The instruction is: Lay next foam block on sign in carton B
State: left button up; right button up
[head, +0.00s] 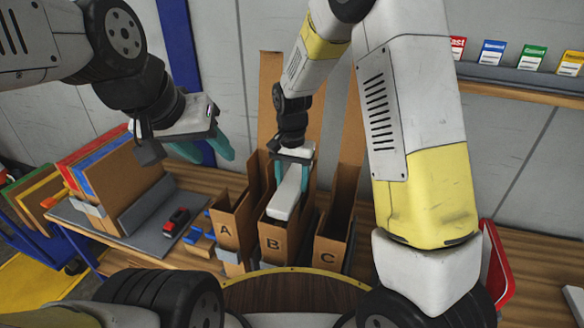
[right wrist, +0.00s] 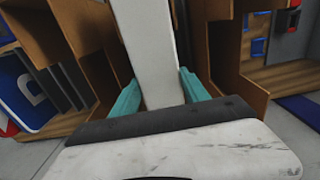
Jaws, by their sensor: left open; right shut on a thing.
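Carton B (head: 271,245) is an open brown box standing between carton A (head: 227,233) and carton C (head: 328,254). My right gripper (head: 293,163) is shut on a long white foam block (head: 285,195), whose lower end is at the mouth of carton B. In the right wrist view the foam block (right wrist: 152,45) runs away from between the teal fingers of the gripper (right wrist: 157,95). The sign inside carton B is hidden by the block and the carton walls. My left gripper (head: 208,148) is open and empty, above and left of the cartons.
Several signs (head: 110,170) stand at the left of the bench beside a grey mat (head: 150,225) with a red tool (head: 176,222). Blue pieces (head: 203,238) lie left of carton A. A shelf (head: 520,82) with coloured cards is at upper right.

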jog(key=shift+f, duration=1.05)
dwell(0.7)
jog(key=o, duration=1.4)
jog(key=shift+r, duration=0.1)
notch_tip(320, 180, up, 7)
jog(key=shift+f, duration=0.1)
jog(key=shift+r, duration=0.45)
